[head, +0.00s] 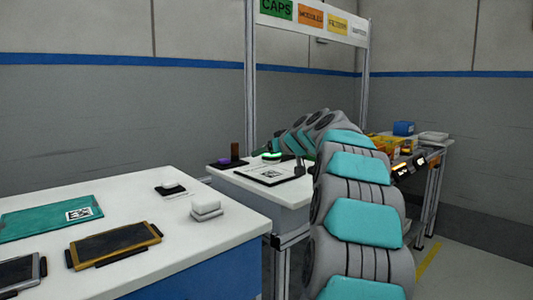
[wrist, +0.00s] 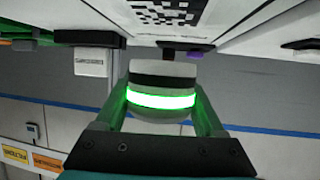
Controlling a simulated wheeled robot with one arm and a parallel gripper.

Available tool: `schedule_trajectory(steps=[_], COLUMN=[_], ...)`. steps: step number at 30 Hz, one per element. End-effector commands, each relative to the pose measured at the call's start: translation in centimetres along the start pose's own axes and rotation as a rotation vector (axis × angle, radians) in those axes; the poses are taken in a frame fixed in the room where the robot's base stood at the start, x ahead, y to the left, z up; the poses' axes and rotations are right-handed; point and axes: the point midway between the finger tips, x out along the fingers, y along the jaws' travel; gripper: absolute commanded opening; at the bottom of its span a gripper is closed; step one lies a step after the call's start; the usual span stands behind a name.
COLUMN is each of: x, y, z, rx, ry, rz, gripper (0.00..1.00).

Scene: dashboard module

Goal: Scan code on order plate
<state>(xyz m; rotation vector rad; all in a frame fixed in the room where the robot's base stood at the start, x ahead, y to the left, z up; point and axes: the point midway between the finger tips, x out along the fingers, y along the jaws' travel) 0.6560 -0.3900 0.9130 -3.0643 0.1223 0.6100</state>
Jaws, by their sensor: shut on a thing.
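The order plate (head: 268,174) is a white sheet with a dark edge and a black-and-white code, lying on the back table. Part of the code plate (wrist: 175,20) fills the top of the wrist view, beyond the scanner. The scanner (wrist: 164,101) is a pale, round body with a dark band and a glowing green ring. It also shows in the head view (head: 271,155), near the plate's far edge. My gripper (wrist: 163,82) is shut on the scanner, one finger on each side. A gap appears between scanner and plate, but its exact size is unclear.
A purple item (head: 229,162) and a brown block (head: 235,150) stand left of the plate. The near table (head: 160,205) holds a teal panel (head: 40,220) with another code, an orange-framed module (head: 114,243) and white blocks (head: 206,209). Yellow bins (head: 388,145) stand behind my arm.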

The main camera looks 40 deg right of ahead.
Motion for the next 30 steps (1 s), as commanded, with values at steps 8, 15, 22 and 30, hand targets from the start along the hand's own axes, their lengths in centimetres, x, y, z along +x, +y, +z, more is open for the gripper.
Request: schedule_trajectory(steps=[8, 15, 22, 30], x=[0.0, -0.2, -1.2, -2.2], y=[0.0, 0.0, 0.1, -0.1], z=[-0.1, -0.4, -2.9, -5.4], rx=[0.0, 0.0, -0.002, -0.001], ry=[0.001, 0.001, 0.004, -0.001], rz=[0.0, 0.0, 0.002, -0.001], gripper=[0.06, 0.06, 0.06, 0.06])
